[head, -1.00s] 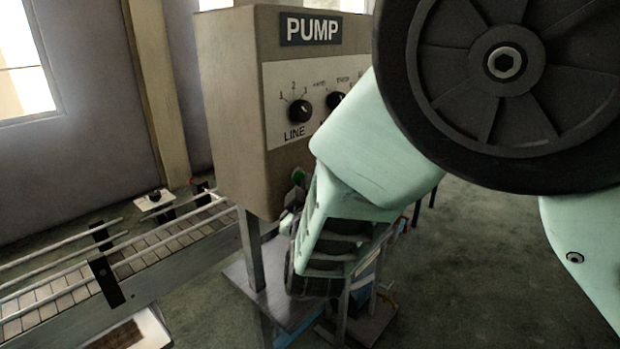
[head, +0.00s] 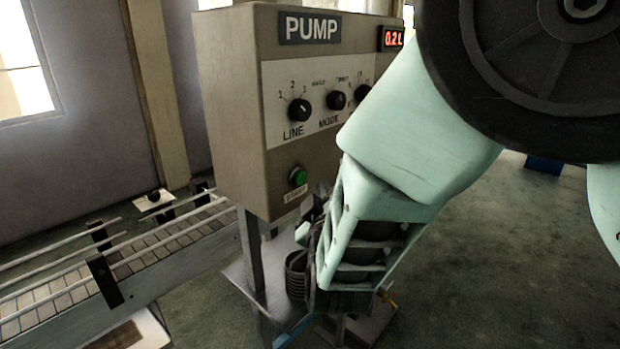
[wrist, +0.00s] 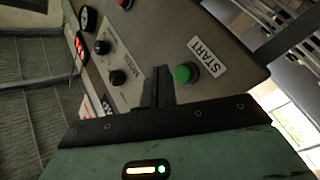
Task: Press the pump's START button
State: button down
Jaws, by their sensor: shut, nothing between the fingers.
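The pump's green START button (head: 298,176) is low on the front of the brown pump box (head: 228,110), above a small START label. In the wrist view the green button (wrist: 186,73) stands out from the panel beside its white START label (wrist: 207,56). My gripper (wrist: 162,72) is shut and empty. In the head view my wrist is right of and below the button, and the fingers are hard to make out.
Above the button are the LINE knob (head: 299,110), the MODE knob (head: 336,100) and a third knob (head: 363,93). A red display (head: 393,38) reads about 0.2 L. A red button (wrist: 125,4) shows at the wrist view's top edge. A railed conveyor (head: 125,262) runs at left.

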jog(key=shift+s+d, duration=0.95)
jog(key=shift+d, duration=0.2)
jog(key=s+f+m+g+y+b, duration=0.25)
jog(key=s+f+g, duration=0.55)
jog(key=s+g, duration=0.4)
jog(key=s+d+f+g+h+b, duration=0.1)
jog(key=s+d+g+h, duration=0.3)
jog(key=s+d, duration=0.8)
jog(key=s+g+b, duration=0.1)
jog(key=s+g, duration=0.1)
jog(key=s, duration=0.2)
jog(key=shift+s+d+f+m+g, duration=0.2)
jog(key=shift+s+d+m+g, duration=0.1)
jog(key=shift+d+m, duration=0.1)
jog(key=shift+w, duration=0.2)
dwell(1.5)
